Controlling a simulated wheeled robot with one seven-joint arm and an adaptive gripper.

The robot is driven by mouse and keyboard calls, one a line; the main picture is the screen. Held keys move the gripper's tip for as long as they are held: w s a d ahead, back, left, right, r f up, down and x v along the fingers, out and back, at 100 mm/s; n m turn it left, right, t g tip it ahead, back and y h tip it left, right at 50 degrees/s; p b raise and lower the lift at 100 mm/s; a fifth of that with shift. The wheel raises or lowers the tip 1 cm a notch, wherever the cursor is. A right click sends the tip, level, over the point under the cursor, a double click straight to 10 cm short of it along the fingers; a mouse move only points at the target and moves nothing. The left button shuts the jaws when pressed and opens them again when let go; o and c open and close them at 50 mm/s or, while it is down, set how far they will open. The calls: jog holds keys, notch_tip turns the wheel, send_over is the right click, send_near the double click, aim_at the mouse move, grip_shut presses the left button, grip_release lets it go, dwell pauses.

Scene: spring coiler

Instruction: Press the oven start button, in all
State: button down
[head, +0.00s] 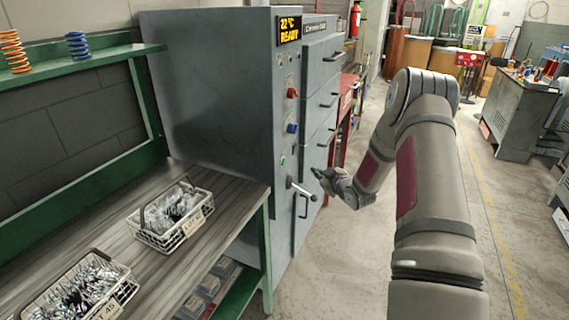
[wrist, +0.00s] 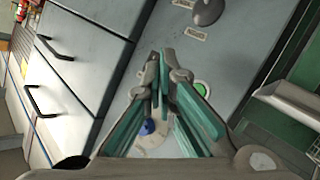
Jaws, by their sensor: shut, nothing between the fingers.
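No label naming the start button is legible. My gripper (head: 319,173) is in front of the panel's lower part, right of the green button in the head view. In the wrist view, my gripper (wrist: 164,62) is shut and empty. The green button (wrist: 202,89) shows right of the fingers, and the blue control (wrist: 147,127) is partly hidden behind them.
A lever handle (head: 300,188) sticks out below the green button. A grey drawer cabinet (head: 322,75) adjoins the oven. Left are a bench (head: 225,192) and wire baskets (head: 185,237) of metal parts. A dark knob (wrist: 208,10) shows at the wrist view's top.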

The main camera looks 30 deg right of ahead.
aim_at(284, 162)
jog(key=w+a+b, duration=0.3)
jog(key=w+a, duration=0.2)
jog(key=w, duration=0.2)
jog(key=shift+a, duration=0.2)
dwell(0.4)
dwell(1.4)
jog(key=shift+w+a+b, duration=0.25)
jog(key=shift+w+b, duration=0.05)
jog(key=shift+w+a, duration=0.3)
jog(key=shift+w, duration=0.05)
dwell(0.7)
jog(key=shift+s+d+r, duration=0.1)
jog(key=shift+s+d, duration=0.4)
jog(key=shift+s, duration=0.15)
jog(key=shift+s, duration=0.1)
